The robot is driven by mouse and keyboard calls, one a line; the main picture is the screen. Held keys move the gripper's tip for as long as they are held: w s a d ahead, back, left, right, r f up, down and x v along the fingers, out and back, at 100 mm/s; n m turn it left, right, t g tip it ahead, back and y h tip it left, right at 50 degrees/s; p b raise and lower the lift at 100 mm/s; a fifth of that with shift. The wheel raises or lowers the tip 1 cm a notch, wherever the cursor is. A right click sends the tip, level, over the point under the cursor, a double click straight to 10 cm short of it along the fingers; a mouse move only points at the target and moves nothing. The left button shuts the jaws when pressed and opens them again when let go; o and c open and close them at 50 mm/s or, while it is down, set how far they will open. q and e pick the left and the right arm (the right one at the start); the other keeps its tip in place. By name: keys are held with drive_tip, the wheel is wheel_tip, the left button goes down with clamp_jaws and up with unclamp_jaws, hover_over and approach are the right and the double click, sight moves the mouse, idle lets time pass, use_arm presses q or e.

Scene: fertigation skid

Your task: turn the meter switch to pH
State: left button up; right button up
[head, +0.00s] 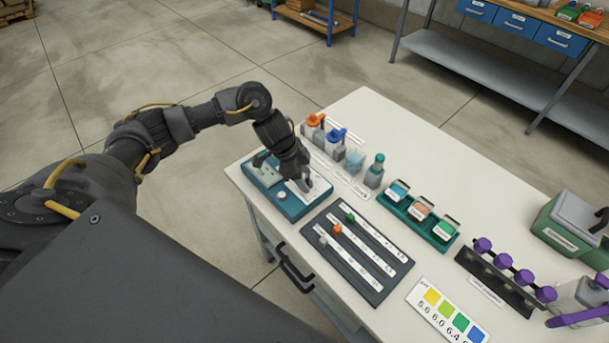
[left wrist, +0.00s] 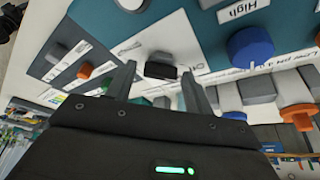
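The meter (head: 297,209) is a teal box with pale panels at the near left corner of the white table. A small black switch (left wrist: 160,68) shows on its pale panel in the left wrist view. My left gripper (head: 307,187) points down over the meter in the head view. In the left wrist view its two fingers (left wrist: 158,72) stand apart, one on each side of the switch, with a small gap visible on both sides. The gripper hides the switch in the head view, and I cannot read which setting it points to. My right gripper is not in view.
Bottles with an orange cap (head: 313,121) and a blue cap (head: 336,137) stand just behind the meter. A dark slider board (head: 378,285) lies right of it. A green rack (head: 409,220) and a purple-knobbed manifold (head: 500,279) are farther right.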

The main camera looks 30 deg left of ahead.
use_arm(q)
drive_tip(key=shift+d, duration=0.1)
drive_tip(key=c, duration=0.8)
drive_tip(key=shift+m, duration=0.3)
drive_tip(key=shift+w, duration=0.1)
drive_tip(key=m+g, duration=0.1)
drive_tip(key=m, duration=0.1)
drive_tip(key=m+g, duration=0.1)
drive_tip(key=m, duration=0.2)
drive_tip(key=shift+w+h, duration=0.2)
drive_tip(key=shift+h, duration=0.1)
drive_tip(key=m+g, duration=0.1)
drive_tip(key=m, duration=0.3)
drive_tip(key=shift+w+g, duration=0.15)
drive_tip(key=shift+g, duration=0.25)
drive_tip(key=shift+m+g, duration=0.3)
drive_tip(key=shift+m, duration=0.7)
drive_tip(key=shift+y, duration=0.4)
drive_tip(key=o, duration=1)
